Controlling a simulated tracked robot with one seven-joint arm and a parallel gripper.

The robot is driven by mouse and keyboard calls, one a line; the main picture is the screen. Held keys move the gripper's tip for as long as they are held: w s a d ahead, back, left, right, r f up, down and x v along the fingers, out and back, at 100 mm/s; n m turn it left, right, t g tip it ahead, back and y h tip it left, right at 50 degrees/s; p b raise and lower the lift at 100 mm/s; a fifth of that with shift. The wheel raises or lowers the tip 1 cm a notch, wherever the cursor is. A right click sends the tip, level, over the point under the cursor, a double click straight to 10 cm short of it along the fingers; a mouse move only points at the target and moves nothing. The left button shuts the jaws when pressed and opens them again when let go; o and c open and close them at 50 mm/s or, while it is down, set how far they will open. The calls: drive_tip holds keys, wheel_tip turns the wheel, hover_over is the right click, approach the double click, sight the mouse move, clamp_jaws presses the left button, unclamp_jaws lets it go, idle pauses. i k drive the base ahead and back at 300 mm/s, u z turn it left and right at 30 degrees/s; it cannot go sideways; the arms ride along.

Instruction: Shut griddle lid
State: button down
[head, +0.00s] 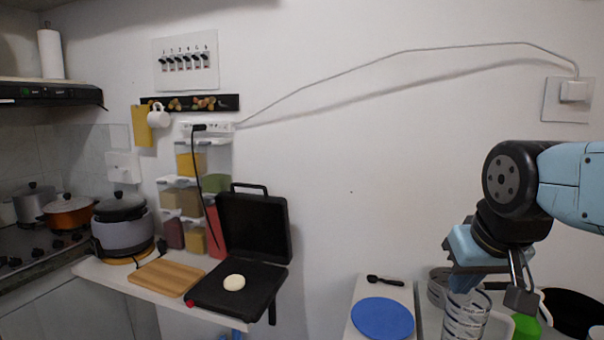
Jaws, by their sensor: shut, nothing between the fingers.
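The black griddle stands open on the white counter at the left of the head view. Its lid (254,225) is raised and leans back near the wall, with a handle (249,188) along its top edge. The flat griddle base (262,284) lies in front of it, with a round pale piece of food (234,282) on it. My gripper (492,296) is far to the right, pointing down above the right-hand table, well apart from the griddle. It is shut and empty, close to a clear patterned glass.
A wooden board (167,278) lies left of the griddle. Spice dispensers (190,200) stand behind it. A black cord (198,175) hangs from a power strip. A blue plate (382,318), a glass (465,318) and a black pan (572,312) occupy the right table.

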sight(255, 226)
drive_tip(key=u, duration=1.05)
drive_tip(key=i, duration=0.1)
drive_tip(key=z, duration=2.75)
drive_tip(key=k, duration=1)
drive_tip(key=u, duration=0.85)
drive_tip(key=i, duration=0.2)
drive_tip(key=u, duration=1.35)
drive_tip(key=i, duration=0.7)
drive_tip(key=z, duration=0.15)
drive_tip(key=k, duration=0.25)
drive_tip(key=u, duration=0.15)
